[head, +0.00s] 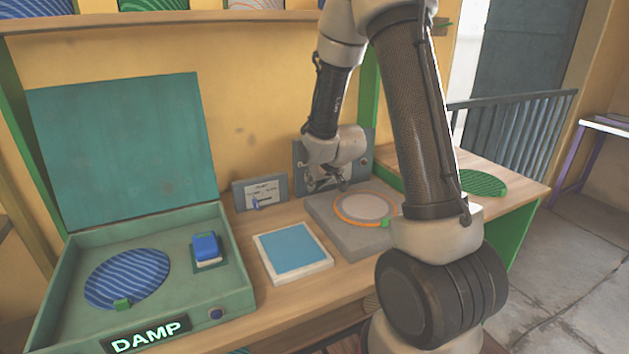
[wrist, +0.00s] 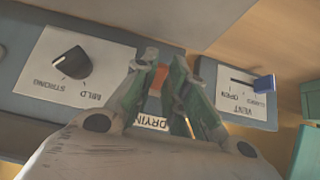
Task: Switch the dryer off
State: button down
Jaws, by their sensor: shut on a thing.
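The dryer has an upright grey panel (head: 361,142) behind a low grey block (head: 345,241), which carries a round pale plate area with an orange ring (head: 341,219). My gripper (head: 325,184) is down in front of that panel. In the wrist view, which shows the panel's lettering upside down, my gripper's green fingers (wrist: 162,78) are closed around a small orange part (wrist: 157,80), probably the dryer's switch, mostly hidden between them. A partly covered label reading "DRYIN" (wrist: 152,122) lies beside it. A black knob (wrist: 72,64) sits between "MILD" and "STRONG" marks.
A vent slider with a blue handle (wrist: 264,83) stands at its "CLOSED" end. A green box marked DAMP (head: 146,338), lid raised, holds a blue striped plate (head: 128,278) and a blue block (head: 205,247). A blue-topped white pad (head: 292,250) lies between box and dryer.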

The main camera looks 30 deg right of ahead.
jog(key=c, duration=1.4)
grip_release()
jog(key=shift+c, duration=0.2)
jog(key=v, duration=1.2)
